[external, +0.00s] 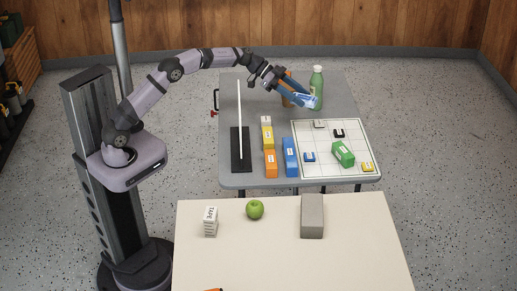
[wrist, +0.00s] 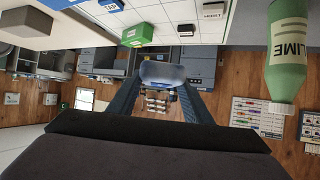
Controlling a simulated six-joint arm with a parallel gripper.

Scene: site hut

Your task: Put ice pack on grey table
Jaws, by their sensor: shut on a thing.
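My gripper (external: 301,96) is shut on the ice pack (external: 309,102), a small blue and whitish pack. It holds the pack over the back part of the grey table (external: 350,98), close to a green bottle (external: 317,82). In the wrist view the ice pack (wrist: 162,73) sits between the two blue fingertips, its far side hidden. I cannot tell exactly how high the pack is above the tabletop.
A brown cup (external: 287,99) stands partly hidden behind my gripper. A white grid board (external: 325,165) holds several small blocks and a green block (external: 342,153). Orange, yellow and blue blocks and a dark stand (external: 240,160) with a white rod fill the left. The cream table (external: 270,265) is in front.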

